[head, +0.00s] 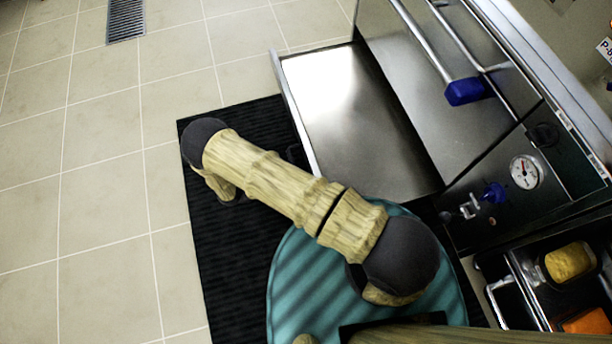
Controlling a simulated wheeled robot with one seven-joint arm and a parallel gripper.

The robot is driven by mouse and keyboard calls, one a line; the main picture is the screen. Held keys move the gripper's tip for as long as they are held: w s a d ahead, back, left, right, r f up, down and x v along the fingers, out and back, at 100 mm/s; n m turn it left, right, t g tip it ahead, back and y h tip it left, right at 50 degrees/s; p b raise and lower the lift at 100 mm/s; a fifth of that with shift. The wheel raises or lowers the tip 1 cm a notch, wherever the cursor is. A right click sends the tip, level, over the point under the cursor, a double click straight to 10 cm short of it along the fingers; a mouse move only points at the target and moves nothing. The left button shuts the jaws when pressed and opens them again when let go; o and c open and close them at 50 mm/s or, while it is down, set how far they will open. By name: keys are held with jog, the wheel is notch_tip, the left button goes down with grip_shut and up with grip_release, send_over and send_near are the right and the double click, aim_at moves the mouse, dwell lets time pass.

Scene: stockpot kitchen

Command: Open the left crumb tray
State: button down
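A crumb tray (350,125), a wide shallow metal drawer with a bare, shiny floor, stands pulled out from the low front of the steel appliance (420,75). Its pale front edge runs slanting on its left side, and no contents show in it. A small dark shape at that front edge, beside my arm, is too unclear to name. My wood-patterned arm reaches left across the tray's lower front corner and bends down at its far end. My gripper does not show; the arm hides what is under it, so I cannot tell whether it touches the tray.
A black ribbed mat (215,270) lies on the tiled floor before the appliance. A blue-ended bar handle (465,91), a round gauge (525,171) and a blue-handled valve (494,193) are on the appliance's front. A yellow item (569,262) sits in a rack at lower right. Floor at left is clear.

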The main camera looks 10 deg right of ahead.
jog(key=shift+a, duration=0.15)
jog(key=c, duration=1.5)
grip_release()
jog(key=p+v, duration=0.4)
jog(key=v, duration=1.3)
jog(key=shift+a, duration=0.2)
